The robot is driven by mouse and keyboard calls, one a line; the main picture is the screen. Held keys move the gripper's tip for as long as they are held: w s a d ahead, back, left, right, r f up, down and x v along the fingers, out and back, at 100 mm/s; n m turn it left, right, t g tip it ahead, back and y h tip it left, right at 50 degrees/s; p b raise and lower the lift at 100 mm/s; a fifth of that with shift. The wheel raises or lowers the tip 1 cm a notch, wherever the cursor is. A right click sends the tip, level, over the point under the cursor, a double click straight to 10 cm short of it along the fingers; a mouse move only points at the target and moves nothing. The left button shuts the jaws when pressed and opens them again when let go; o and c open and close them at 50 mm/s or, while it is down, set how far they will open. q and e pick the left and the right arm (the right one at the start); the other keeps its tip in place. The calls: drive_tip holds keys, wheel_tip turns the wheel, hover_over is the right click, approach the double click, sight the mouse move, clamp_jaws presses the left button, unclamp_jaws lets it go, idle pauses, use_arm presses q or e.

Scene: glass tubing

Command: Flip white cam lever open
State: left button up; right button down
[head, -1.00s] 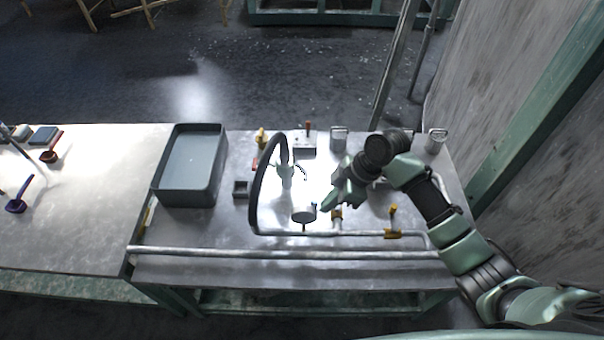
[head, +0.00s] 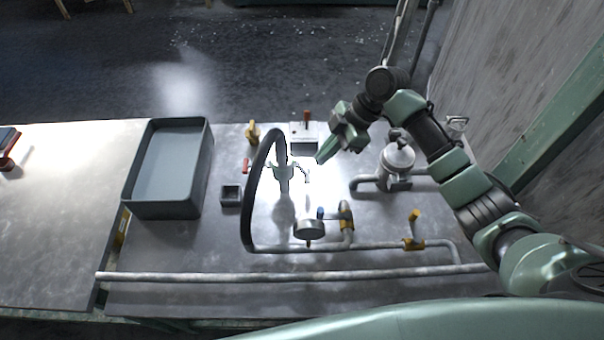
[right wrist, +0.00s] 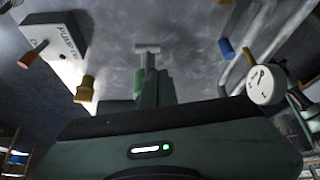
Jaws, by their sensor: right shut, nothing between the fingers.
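The pale coupling (head: 284,174) hangs at the end of the arched black hose (head: 250,190) in the head view. A thin pale lever (head: 304,173) sticks out on its right side; glare blurs its outline. My right gripper (head: 321,158) is shut and empty, just above and right of this lever in the picture. I cannot tell whether they touch. In the right wrist view a pale T-shaped piece (right wrist: 148,48) shows just beyond the fingertips of my right gripper (right wrist: 151,80); I cannot tell for sure which part it is. My left gripper is out of view.
A round gauge (head: 309,229) and yellow valve handles (head: 415,216) stand on the front pipework. A pump switch box (head: 305,136) is behind the coupling. A grey tray (head: 132,190) and a small square box (head: 230,196) stand left. A metal canister (head: 397,160) stands right.

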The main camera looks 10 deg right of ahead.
sight(306, 182)
drive_tip(key=x, duration=0.8)
drive_tip(key=shift+s+a+f, duration=0.15)
drive_tip(key=shift+a+f, duration=0.4)
drive_tip(key=shift+f, duration=0.3)
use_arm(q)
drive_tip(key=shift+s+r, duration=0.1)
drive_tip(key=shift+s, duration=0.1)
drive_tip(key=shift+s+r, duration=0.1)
use_arm(e)
drive_tip(key=shift+r+p, duration=0.1)
drive_tip(key=shift+p, duration=0.25)
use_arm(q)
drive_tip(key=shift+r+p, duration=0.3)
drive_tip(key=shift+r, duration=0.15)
use_arm(e)
drive_tip(key=shift+d+h, duration=0.1)
drive_tip(key=shift+h, duration=0.2)
